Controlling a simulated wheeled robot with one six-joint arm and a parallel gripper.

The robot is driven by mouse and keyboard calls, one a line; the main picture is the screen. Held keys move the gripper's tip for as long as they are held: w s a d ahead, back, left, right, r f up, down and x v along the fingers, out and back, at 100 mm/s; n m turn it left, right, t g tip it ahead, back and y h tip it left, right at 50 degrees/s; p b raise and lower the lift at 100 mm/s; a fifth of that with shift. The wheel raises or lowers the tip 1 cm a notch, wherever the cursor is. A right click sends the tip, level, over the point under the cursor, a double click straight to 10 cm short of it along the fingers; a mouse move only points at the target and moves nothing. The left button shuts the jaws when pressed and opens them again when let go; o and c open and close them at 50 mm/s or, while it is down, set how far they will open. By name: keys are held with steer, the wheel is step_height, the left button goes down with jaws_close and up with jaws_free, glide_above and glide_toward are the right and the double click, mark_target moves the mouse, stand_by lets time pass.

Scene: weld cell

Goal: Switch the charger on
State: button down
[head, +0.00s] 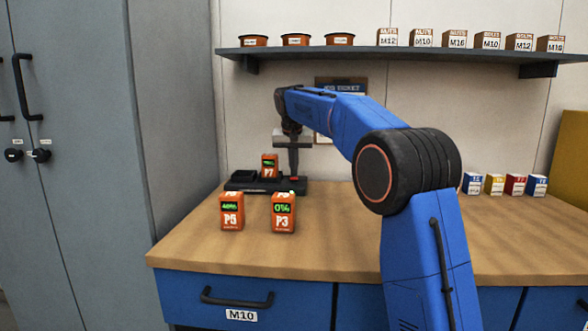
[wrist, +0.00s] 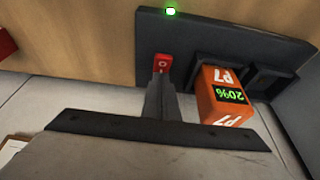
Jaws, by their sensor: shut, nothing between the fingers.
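The black charger (head: 243,187) stands at the back left of the wooden bench; it also shows in the wrist view (wrist: 215,40). An orange battery P7 (head: 269,160) sits in one of its bays, reading 20% in the wrist view (wrist: 213,92). The bay beside it is empty. A red switch (wrist: 163,61) with a pale round mark is on the charger, and a small green light (wrist: 170,11) glows near its edge. My gripper (head: 293,172) is shut and empty; its fingertips (wrist: 160,76) are right at the switch. I cannot tell whether they touch it.
Batteries P5 (head: 231,212), reading 40%, and P3 (head: 283,213), reading 0%, stand in front of the charger. Small coloured boxes (head: 504,185) stand at the bench's right. A shelf (head: 400,55) with bins and boxes hangs above. A grey cabinet (head: 90,150) is at left.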

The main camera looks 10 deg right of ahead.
steer(key=shift+s+f, duration=0.1)
steer(key=shift+s+a, duration=0.2)
steer(key=shift+s, duration=0.3)
steer(key=shift+s+f, duration=0.15)
steer(key=shift+a, duration=0.1)
steer(key=v, duration=1.4)
steer(key=shift+r, duration=0.25)
